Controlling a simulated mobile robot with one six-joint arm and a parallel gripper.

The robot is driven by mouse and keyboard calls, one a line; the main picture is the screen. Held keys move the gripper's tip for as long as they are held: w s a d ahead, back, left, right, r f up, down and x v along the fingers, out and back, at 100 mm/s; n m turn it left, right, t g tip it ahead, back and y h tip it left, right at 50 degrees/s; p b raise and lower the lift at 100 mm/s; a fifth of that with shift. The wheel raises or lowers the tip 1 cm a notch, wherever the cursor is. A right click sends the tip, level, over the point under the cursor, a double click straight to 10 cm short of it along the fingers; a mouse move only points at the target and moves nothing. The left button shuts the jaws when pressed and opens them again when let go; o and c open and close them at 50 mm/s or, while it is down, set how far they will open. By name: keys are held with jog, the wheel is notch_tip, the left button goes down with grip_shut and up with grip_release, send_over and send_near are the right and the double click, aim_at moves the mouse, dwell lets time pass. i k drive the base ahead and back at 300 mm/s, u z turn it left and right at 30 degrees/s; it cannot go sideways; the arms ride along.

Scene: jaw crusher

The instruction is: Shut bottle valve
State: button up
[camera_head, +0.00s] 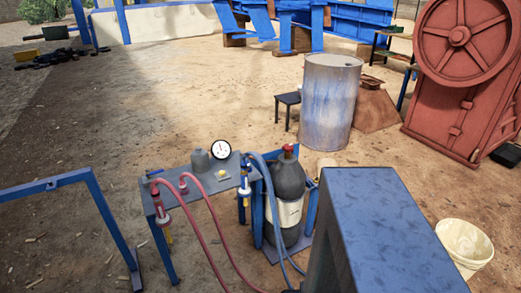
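A dark grey gas bottle (289,183) with a pale label stands upright in a blue frame (258,219) right of centre. A small red valve or cap (288,149) sits on its top; whether it is open or shut cannot be told. A blue hose (267,185) runs down in front of the bottle, and red hoses (205,225) curve down from a small metal table (200,180). A round white gauge (220,150) stands at the table's back edge. My gripper is not in view.
A large blue-topped block (385,225) fills the lower right foreground, close to the bottle. A blue rail (92,183) stands at left. A metal drum (329,103), a red crusher (465,80) and a white bucket (465,244) stand at right. Open sandy ground lies behind the table.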

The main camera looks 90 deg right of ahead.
aim_at(288, 148)
jog(key=u, duration=0.35)
jog(key=k, duration=2.1)
jog(key=z, duration=0.7)
